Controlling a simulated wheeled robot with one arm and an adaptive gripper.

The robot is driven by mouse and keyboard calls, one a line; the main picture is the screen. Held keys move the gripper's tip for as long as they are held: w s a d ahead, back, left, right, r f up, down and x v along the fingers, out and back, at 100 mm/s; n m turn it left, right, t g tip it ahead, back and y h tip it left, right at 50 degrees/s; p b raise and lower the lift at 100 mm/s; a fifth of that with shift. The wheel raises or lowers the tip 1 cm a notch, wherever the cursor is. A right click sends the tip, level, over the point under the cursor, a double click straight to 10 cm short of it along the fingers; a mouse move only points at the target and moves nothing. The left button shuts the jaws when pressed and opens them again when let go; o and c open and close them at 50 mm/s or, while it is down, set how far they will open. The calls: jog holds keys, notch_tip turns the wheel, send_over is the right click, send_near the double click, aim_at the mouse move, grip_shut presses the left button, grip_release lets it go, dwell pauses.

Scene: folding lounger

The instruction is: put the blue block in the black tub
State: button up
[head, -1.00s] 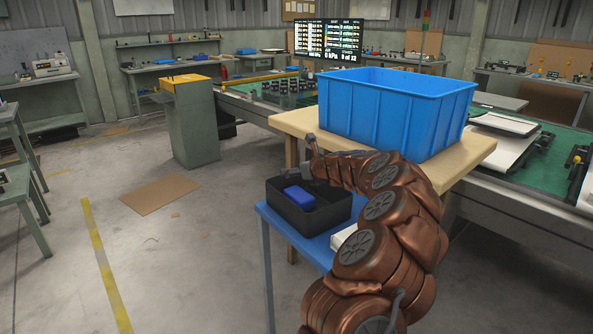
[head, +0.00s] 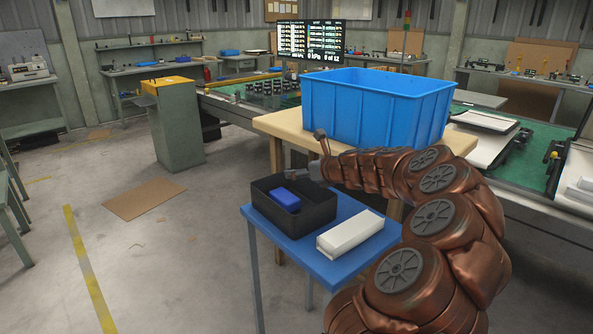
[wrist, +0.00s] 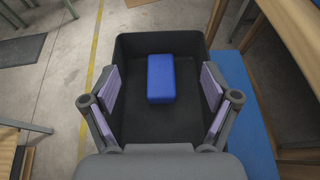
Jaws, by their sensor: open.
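The blue block (head: 285,199) lies inside the black tub (head: 307,214), which stands on a small blue table. The wrist view shows the block (wrist: 160,78) flat on the tub's floor (wrist: 160,125), apart from the walls. My gripper (head: 304,172) is above the rear edge of the tub in the head view. In the wrist view my gripper (wrist: 160,97) has its two fingers spread wide, empty, with the block seen between and beyond them. Nothing is between the pads.
A white box (head: 350,233) lies on the blue table (head: 305,255) to the right of the tub. A large blue crate (head: 375,108) stands on a wooden-topped table (head: 285,124) behind. Open floor lies to the left, with a flat brown sheet (head: 144,198).

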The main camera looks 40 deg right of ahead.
jog(key=shift+s, duration=0.25)
jog(key=shift+a, duration=0.15)
jog(key=w+a+r+n+g+y, duration=0.15)
jog(key=a+n, duration=0.25)
jog(key=a, duration=0.4)
jog(key=w+a+n+y, duration=0.2)
jog(key=a+n+y, duration=0.15)
jog(key=a, duration=0.45)
jog(key=s+a+f+n+g+y, duration=0.1)
jog(key=s+a+n+g, duration=0.3)
jog(key=a, duration=0.6)
jog(key=s+a+f+n+y, duration=0.1)
jog(key=s+a+n, duration=0.1)
jog(key=a+n, duration=0.65)
jog(key=s+a+f+n+g+h, duration=0.1)
jog(key=s+a+f+n+g, duration=0.25)
jog(key=s+a, duration=0.3)
jog(key=s+a+f+n+g, duration=0.2)
jog(key=s+a+n, duration=0.25)
jog(key=s, duration=0.25)
jog(key=s+d+f+n+g+h, duration=0.1)
jog(key=s+n, duration=0.3)
jog(key=s, duration=0.5)
jog(key=s+d+f+n+g+h, duration=0.1)
jog(key=s+f+n+g+h, duration=0.2)
jog(key=s, duration=0.7)
jog(key=shift+s+d+f+n+g+h, duration=0.15)
jog(key=shift+d+f+n+g+h, duration=0.25)
jog(key=shift+n, duration=0.7)
